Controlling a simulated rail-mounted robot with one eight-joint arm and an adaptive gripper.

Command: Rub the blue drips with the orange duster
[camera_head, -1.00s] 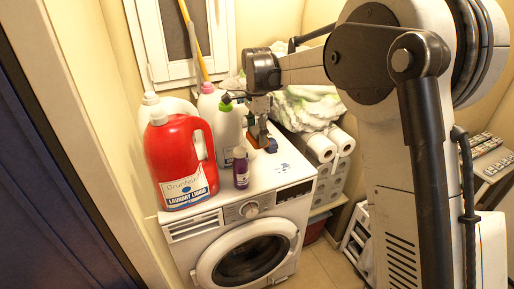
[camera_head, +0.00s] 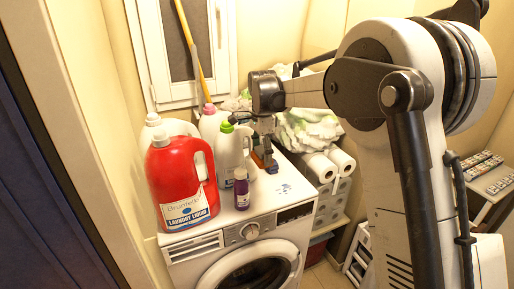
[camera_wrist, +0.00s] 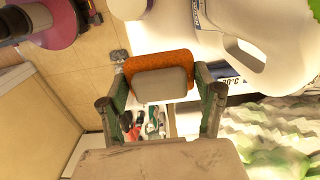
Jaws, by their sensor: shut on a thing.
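My gripper (camera_head: 265,152) is shut on the orange duster (camera_wrist: 160,62), which has a grey block on the side facing the wrist camera. In the wrist view the duster sits between the two fingers. In the head view a thin orange edge (camera_head: 257,161) shows low at the fingers, close to the washer top; I cannot tell whether it touches. The blue drips (camera_head: 283,188) are small marks on the white washer top (camera_head: 262,205), in front and slightly right of the gripper. Any drips under the duster are hidden.
A red laundry jug (camera_head: 182,185), a white-green bottle (camera_head: 232,155), a pink-capped bottle (camera_head: 211,122) and a small purple bottle (camera_head: 241,190) crowd the washer's left half. Paper rolls (camera_head: 320,168) and a green-white cloth (camera_head: 308,128) stand at the right. The front right of the top is clear.

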